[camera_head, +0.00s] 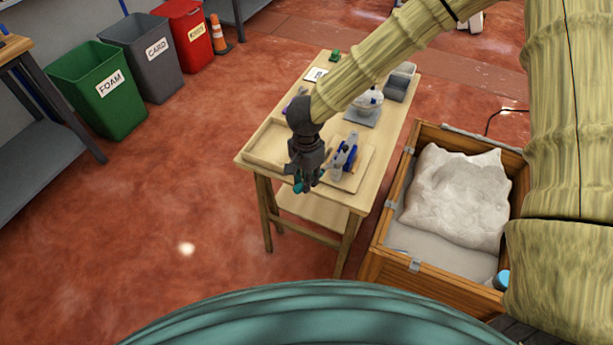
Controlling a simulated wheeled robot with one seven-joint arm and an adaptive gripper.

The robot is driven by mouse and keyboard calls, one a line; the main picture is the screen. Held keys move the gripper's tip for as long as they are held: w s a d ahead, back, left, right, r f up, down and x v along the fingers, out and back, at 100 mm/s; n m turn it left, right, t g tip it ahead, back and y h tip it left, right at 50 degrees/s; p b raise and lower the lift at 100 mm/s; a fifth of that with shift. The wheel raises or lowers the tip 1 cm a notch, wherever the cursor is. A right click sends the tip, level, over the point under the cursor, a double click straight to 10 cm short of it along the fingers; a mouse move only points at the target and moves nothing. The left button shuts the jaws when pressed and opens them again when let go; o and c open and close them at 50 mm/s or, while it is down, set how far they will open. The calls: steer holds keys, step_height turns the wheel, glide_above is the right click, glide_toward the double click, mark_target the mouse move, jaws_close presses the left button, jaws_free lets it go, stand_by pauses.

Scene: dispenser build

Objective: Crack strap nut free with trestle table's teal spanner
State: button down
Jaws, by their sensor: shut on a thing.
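My gripper (306,186) is over the near end of the wooden trestle table (325,197), pointing down. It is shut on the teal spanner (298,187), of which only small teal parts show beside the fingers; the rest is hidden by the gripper. I cannot tell if the spanner touches the table or tray. The strap nut cannot be made out. An open wooden crate (371,268) stands right of the table, with grey metal fittings (414,264) on its rim and a pale, lumpy sack-like thing (459,192) inside.
On the table are a shallow wooden tray (263,153), a blue and white tool (345,157), a white rounded device (367,103) and a grey bin (399,84). Green (98,92), grey (143,58) and red (186,34) bins stand back left. Floor left of the table is clear.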

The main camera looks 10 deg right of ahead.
steer(key=shift+f, duration=1.2)
stand_by(1.1)
steer(key=shift+s+d+n+p, duration=0.95)
steer(key=shift+n+p, duration=0.35)
steer(key=shift+p, duration=0.6)
